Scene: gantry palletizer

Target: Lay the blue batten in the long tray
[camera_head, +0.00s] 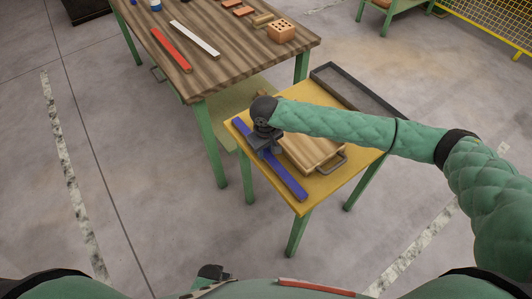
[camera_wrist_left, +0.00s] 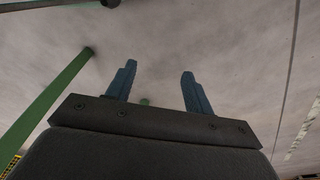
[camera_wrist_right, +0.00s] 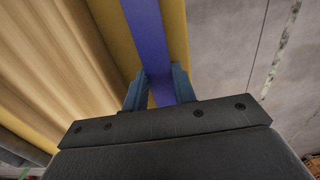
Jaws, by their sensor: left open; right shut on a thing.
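The blue batten (camera_head: 288,176) lies along the left edge of the yellow table, beside a wooden board with a handle. My right gripper (camera_head: 264,148) is over the batten's middle and shut on it. In the right wrist view the fingers (camera_wrist_right: 159,78) stand on both sides of the batten (camera_wrist_right: 149,35). I cannot tell whether the batten touches the tabletop or is slightly above it. The long tray (camera_head: 372,92) is dark grey and appears empty, at the table's far right side. My left gripper (camera_wrist_left: 158,80) is open and empty, above bare floor.
The wooden board (camera_head: 313,150) lies between batten and tray on the yellow table (camera_head: 320,190), beneath my right forearm. A larger wooden table (camera_head: 215,65) behind holds a red batten (camera_head: 171,50), a white batten (camera_head: 195,38) and a perforated brick (camera_head: 281,31). The floor in front is clear.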

